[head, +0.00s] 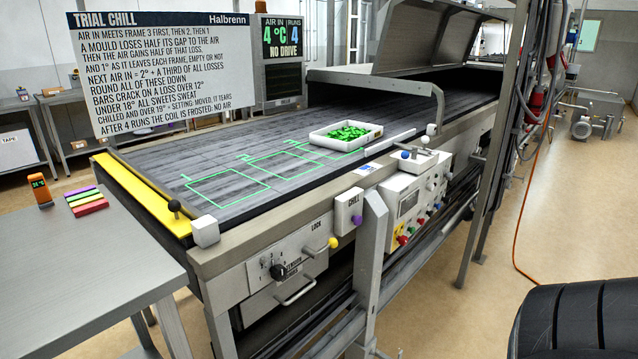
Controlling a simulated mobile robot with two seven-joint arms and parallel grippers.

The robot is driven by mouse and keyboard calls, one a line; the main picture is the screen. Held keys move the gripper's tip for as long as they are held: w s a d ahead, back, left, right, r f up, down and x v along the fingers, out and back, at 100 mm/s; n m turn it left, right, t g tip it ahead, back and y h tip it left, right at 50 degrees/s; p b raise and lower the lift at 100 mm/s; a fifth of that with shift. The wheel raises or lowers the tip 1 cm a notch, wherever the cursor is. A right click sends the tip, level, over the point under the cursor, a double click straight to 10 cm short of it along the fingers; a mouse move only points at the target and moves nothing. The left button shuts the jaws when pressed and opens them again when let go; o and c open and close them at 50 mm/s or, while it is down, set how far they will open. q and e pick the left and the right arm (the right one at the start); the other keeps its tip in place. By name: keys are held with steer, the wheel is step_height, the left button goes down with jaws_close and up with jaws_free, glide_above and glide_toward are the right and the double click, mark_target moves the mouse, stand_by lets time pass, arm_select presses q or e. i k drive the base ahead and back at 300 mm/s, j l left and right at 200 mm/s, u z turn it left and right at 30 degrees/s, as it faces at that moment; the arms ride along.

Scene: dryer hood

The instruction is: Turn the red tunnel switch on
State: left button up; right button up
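A white control box (411,199) with a small screen hangs on the front side of the conveyor. Along its lower edge is a row of small coloured knobs or buttons, several of them red. The largest-looking red one (402,240) is at the near lower corner. Their labels are too small to read, so I cannot tell which is the tunnel switch or its setting. The tunnel hood (427,40) stands over the far part of the belt with its lid raised. Neither of my grippers is in view.
A white tray of green sweets (345,136) sits on the belt near green outlined frames. A CHILL box (348,210) with a purple knob and a LOCK panel (286,259) are nearer. A metal post (370,265) stands before the conveyor.

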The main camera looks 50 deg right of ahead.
mark_target(403, 241)
steer(key=z, duration=2.1)
steer(key=u, duration=0.45)
steer(key=i+l+u, duration=0.25)
steer(key=u, duration=0.15)
steer(key=i+l+u, duration=0.4)
steer(key=i+l, duration=0.2)
steer(key=l, duration=0.2)
steer(key=i+l+u, duration=0.1)
steer(key=i+l, duration=0.35)
steer(key=l, duration=0.3)
steer(key=u, duration=0.05)
